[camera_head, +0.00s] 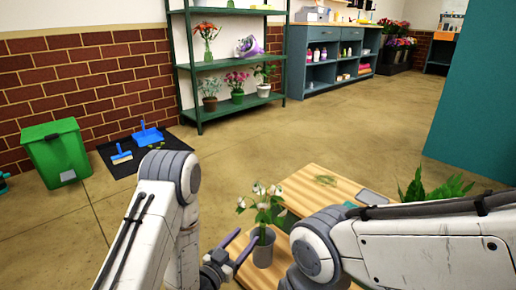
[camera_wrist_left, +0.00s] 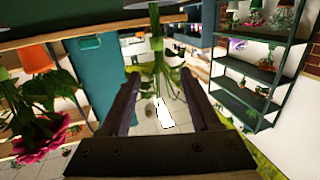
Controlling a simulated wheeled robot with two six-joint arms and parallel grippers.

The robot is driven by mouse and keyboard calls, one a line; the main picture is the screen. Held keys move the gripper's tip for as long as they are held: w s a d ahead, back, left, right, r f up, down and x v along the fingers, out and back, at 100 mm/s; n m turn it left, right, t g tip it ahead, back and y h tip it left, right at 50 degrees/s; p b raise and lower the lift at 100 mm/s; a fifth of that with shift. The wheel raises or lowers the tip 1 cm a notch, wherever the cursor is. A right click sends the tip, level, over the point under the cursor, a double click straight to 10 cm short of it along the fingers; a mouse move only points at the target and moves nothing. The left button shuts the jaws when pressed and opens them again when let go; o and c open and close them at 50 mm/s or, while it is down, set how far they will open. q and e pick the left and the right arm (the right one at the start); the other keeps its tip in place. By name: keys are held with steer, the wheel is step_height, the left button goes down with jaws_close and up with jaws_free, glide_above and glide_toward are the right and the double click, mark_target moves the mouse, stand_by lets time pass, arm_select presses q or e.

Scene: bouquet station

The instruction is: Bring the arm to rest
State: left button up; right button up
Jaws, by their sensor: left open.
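My left gripper (camera_head: 248,238) is low in the middle of the head view, its two dark fingers apart. Its tips are close to a grey pot (camera_head: 264,252) with white flowers (camera_head: 260,198); whether they touch cannot be told. In the left wrist view my left gripper (camera_wrist_left: 160,100) shows its fingers spread wide, with green stems (camera_wrist_left: 157,62) seen between or beyond them and nothing clearly clamped. My right arm comes in from the right across the table; its gripper is not in view.
The wooden table (camera_head: 302,190) holds the pot, a grey flat item (camera_head: 371,197) and a leafy green plant (camera_head: 432,187). A green bin (camera_head: 56,150) and a dark mat (camera_head: 112,156) lie left on the floor. A green shelf (camera_head: 232,63) stands behind. Open floor lies between.

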arm_select(q)
steer(key=a+n+g+y, duration=0.2)
steer(key=a+g+y, duration=0.45)
steer(key=a, duration=0.25)
steer(key=s+a+r+n+g+y, duration=0.1)
steer(key=s+a+r+n+g, duration=0.15)
steer(key=s, duration=0.45)
steer(key=s+a+r+n+g+y, duration=0.1)
steer(key=s+r+n+g, duration=0.15)
steer(key=s, duration=0.55)
steer(key=s+d+r+m+g+p, duration=0.1)
steer(key=s+d+r+m+p, duration=0.3)
steer(key=r+p, duration=0.45)
steer(key=s+d+r+m+g+p, duration=0.1)
steer(key=s+d+r+m+p, duration=0.1)
steer(key=s+d+r+p, duration=0.6)
steer(key=s+d+r+m+g+p, duration=0.2)
steer(key=r+p, duration=0.4)
steer(key=r, duration=0.6)
step_height(320, 180, up, 36)
steer(key=w+p, duration=0.1)
steer(key=p, duration=3.5)
steer(key=shift+a+h, duration=0.35)
steer(key=shift+h, duration=0.1)
steer(key=shift+f+t, duration=0.15)
steer(key=shift+t, duration=0.1)
